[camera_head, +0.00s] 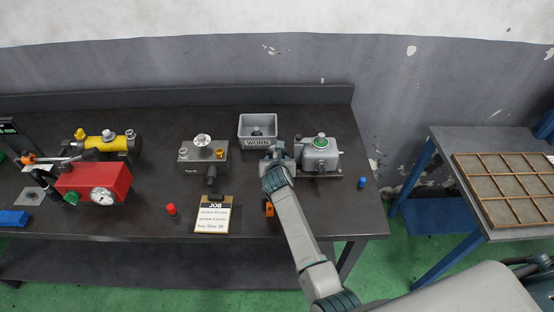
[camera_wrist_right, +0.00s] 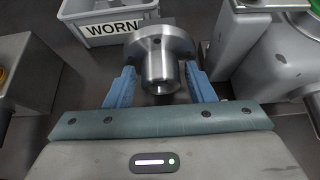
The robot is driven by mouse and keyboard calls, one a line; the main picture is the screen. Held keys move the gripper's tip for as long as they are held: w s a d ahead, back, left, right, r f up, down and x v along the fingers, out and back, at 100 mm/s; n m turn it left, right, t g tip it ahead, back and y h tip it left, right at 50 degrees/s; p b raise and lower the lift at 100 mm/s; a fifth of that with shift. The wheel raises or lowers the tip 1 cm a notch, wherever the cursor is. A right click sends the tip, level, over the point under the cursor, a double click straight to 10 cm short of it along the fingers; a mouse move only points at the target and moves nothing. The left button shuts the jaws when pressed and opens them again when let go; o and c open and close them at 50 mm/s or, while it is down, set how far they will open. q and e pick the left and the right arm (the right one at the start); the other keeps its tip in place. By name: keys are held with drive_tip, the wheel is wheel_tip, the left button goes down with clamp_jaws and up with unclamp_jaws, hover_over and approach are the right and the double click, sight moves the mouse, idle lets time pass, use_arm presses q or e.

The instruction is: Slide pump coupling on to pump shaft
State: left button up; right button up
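The pump coupling (camera_wrist_right: 160,60) is a bright metal hub with a round flange and an open bore, seen in the right wrist view. In the head view my right gripper (camera_head: 275,160) is above the bench, just left of a grey housing with a green cap (camera_head: 320,155), which looks like the pump. That housing also shows at the right of the wrist view (camera_wrist_right: 280,60). I cannot make out the pump shaft. My left gripper is not in view.
A grey bin marked WORN (camera_head: 257,142) with a part inside stands behind my gripper. A grey block (camera_head: 204,157), a JOB card (camera_head: 212,217), a red cap (camera_head: 171,209) and a blue cap (camera_head: 362,182) are on the dark bench. A red gauge unit (camera_head: 95,185) is at left.

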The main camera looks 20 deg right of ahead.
drive_tip(key=shift+w+d+r, duration=0.1)
drive_tip(key=shift+r, duration=0.1)
drive_tip(key=c, duration=0.7)
drive_tip(key=shift+c, duration=0.2)
drive_tip(key=shift+r, duration=0.1)
drive_tip(key=shift+s+f+p, duration=0.3)
drive_tip(key=shift+s+p, duration=0.25)
drive_tip(key=shift+p, duration=0.05)
drive_tip(key=shift+s+a+p, duration=0.35)
drive_tip(key=shift+s+p, duration=0.05)
drive_tip(key=shift+s, duration=0.5)
drive_tip(key=shift+s+a+p, duration=0.35)
drive_tip(key=shift+s, duration=0.5)
